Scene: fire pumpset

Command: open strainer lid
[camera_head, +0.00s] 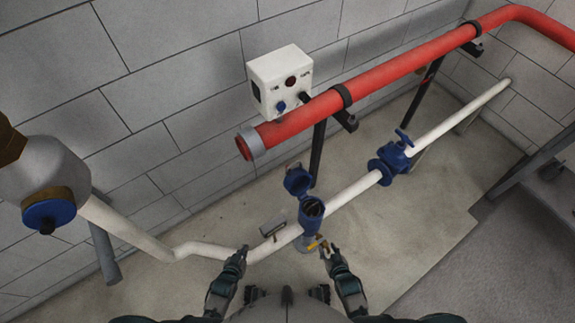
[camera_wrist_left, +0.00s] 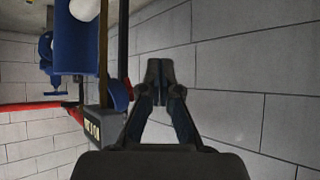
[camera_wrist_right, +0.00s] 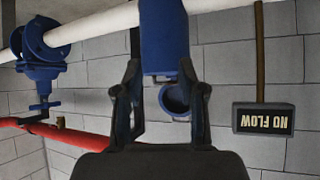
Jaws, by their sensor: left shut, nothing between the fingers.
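The blue strainer (camera_head: 311,220) stands on the white pipe, its dark round mouth showing. Its blue lid (camera_head: 298,181) stands swung back behind the mouth, toward the wall. My left gripper (camera_head: 243,252) is left of the strainer, shut and empty; its fingertips meet in the left wrist view (camera_wrist_left: 157,65). There the strainer body (camera_wrist_left: 76,45) and part of the lid (camera_wrist_left: 121,94) are to the left, apart from the fingers. My right gripper (camera_head: 326,250) is open just right of the strainer. In the right wrist view the strainer body (camera_wrist_right: 164,40) and lid (camera_wrist_right: 175,102) appear between or beyond its fingers; contact is unclear.
A yellow handle (camera_head: 317,244) is low on the strainer, near my right gripper. A blue valve (camera_head: 391,160), red pipe (camera_head: 390,75) and white control box (camera_head: 280,80) are beyond.

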